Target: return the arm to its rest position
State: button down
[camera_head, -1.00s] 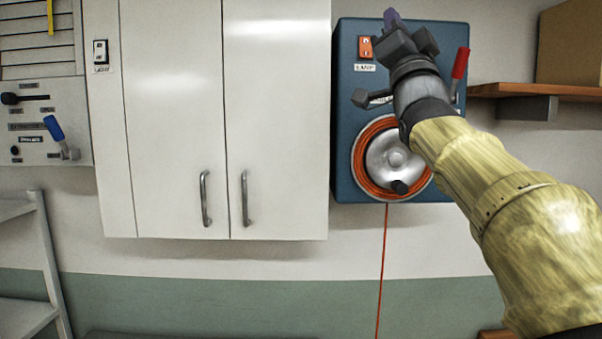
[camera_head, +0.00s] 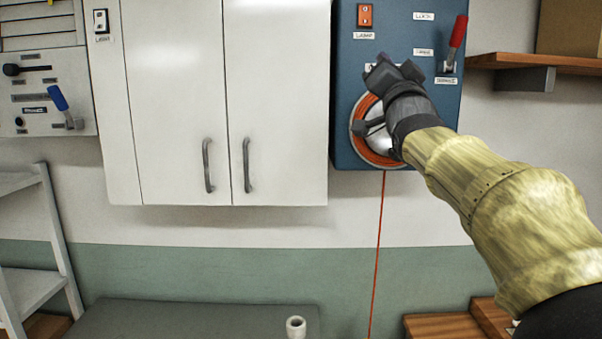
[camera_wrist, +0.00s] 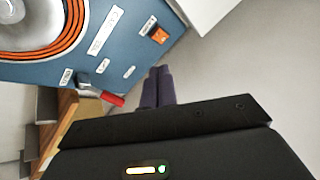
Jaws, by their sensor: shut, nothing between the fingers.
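My gripper (camera_head: 383,68) is in front of the blue panel (camera_head: 346,85) in the head view, partly covering the reel with orange cord (camera_head: 362,133). In the wrist view my gripper's fingers (camera_wrist: 157,84) are together with nothing between them, apart from the panel and in front of bare wall. The blue panel (camera_wrist: 110,62) also shows in the wrist view, with the reel (camera_wrist: 48,28) at the upper left, an orange switch (camera_wrist: 159,36) and a red-handled lever (camera_wrist: 108,97).
A white cabinet (camera_head: 175,90) with two shut doors hangs left of the panel. A wooden shelf (camera_head: 540,63) with a box (camera_head: 572,28) is on the right. A grey surface (camera_head: 190,318) and a white rack (camera_head: 45,225) stand low on the left. A red cord (camera_head: 378,240) hangs from the reel.

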notch_tip(320, 180, down, 40)
jog(key=r+n+g+h+b, duration=0.1)
jog(key=n+g+b, duration=0.2)
jog(key=g, duration=0.8)
jog(key=s+f+n+g+b, duration=0.2)
jog(key=s+f+g, duration=0.9)
jog(key=s+f, duration=1.4)
notch_tip(320, 180, down, 4)
jog(key=shift+s+a+r+n+b, duration=0.1)
jog(key=shift+s+a+n+b, duration=0.1)
jog(key=shift+n+b, duration=0.25)
jog(key=shift+w, duration=0.2)
jog(key=shift+s, duration=0.25)
jog(key=c, duration=2.1)
grip_release()
jog(key=shift+w, duration=0.15)
